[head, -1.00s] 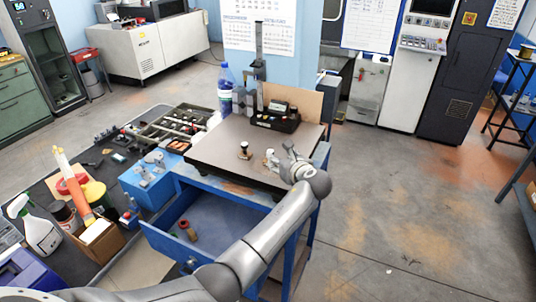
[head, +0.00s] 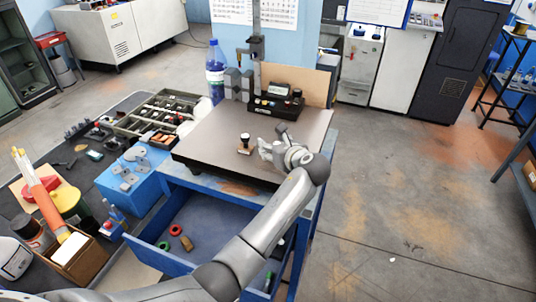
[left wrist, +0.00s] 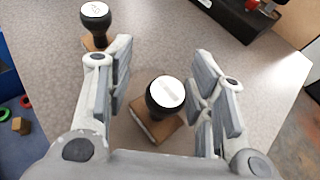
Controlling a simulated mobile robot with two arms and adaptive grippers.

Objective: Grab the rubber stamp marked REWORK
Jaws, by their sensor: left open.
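Two rubber stamps with dark round knobs, pale cap labels and wooden bases stand on the grey plate (head: 215,135). One stamp (left wrist: 165,97) sits between the spread fingers of my left gripper (left wrist: 165,88) in the left wrist view, with a visible gap on both sides. The other stamp (left wrist: 96,22) stands outside the fingers, at the upper left; it also shows in the head view (head: 244,144). Label lettering is too small to read, so I cannot tell which says REWORK. My left gripper (head: 270,146) is open and hides the nearer stamp in the head view. My right gripper is out of view.
A black device (head: 277,104) and a height stand (head: 257,60) stand at the plate's back. A water bottle (head: 215,75) is behind its left corner. An open blue drawer (head: 205,215) below holds small rings. A blue box (head: 135,175) stands left.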

